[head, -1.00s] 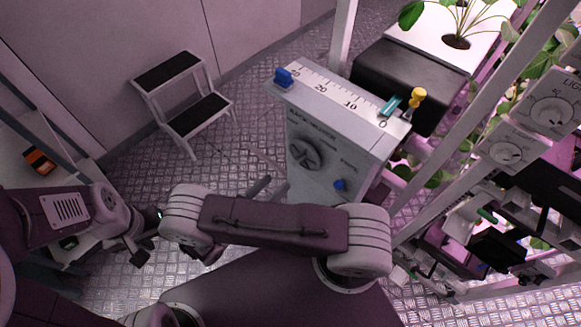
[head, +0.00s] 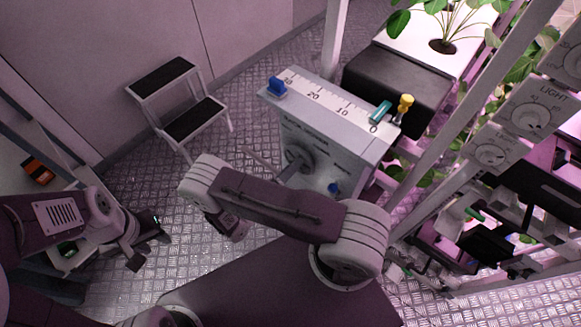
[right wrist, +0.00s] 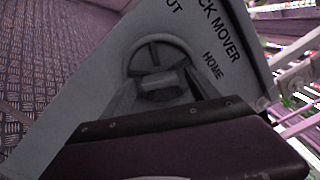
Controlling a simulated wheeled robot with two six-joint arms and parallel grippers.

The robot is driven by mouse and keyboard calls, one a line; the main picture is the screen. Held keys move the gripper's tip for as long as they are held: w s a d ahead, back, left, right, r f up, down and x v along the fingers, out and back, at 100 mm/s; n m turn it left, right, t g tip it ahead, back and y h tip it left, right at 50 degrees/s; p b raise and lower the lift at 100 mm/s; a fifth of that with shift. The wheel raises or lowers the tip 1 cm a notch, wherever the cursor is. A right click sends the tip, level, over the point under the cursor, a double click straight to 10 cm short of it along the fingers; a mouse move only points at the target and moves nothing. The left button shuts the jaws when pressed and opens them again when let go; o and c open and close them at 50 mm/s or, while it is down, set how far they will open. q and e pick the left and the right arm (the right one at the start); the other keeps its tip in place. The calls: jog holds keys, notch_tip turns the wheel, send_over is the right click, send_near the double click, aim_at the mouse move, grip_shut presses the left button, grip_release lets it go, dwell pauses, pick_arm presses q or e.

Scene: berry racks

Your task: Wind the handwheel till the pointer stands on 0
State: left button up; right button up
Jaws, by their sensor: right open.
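The grey box with the handwheel (head: 300,156) stands ahead of me; a scale (head: 328,104) on its top runs from 30 at left to 0 at right. The teal pointer (head: 380,111) lies close to 0, seemingly slightly on the 10 side; I cannot tell exactly. The spoked handwheel also shows in the right wrist view (right wrist: 152,55). My right gripper (right wrist: 157,92) is open, its fingers on either side of the wheel's hub; contact is unclear. In the head view my forearm hides most of it. My left gripper (head: 150,250) is open and empty at the left.
A blue block (head: 277,87) sits at the scale's 30 end, a yellow knob (head: 404,103) at the 0 end. A blue knob (head: 333,188) is on the box front. A step stool (head: 180,105) stands left; racks with plants and dials (head: 529,117) fill the right.

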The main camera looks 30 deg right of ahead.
jog(key=shift+d, duration=0.1)
jog(key=c, duration=1.4)
jog(key=shift+o, duration=0.2)
jog(key=shift+m, duration=0.4)
jog(key=m+b, duration=0.1)
jog(key=m, duration=1)
jog(key=shift+m, duration=0.3)
jog(key=shift+m, duration=0.3)
jog(key=o, duration=1.4)
jog(key=shift+c, duration=0.2)
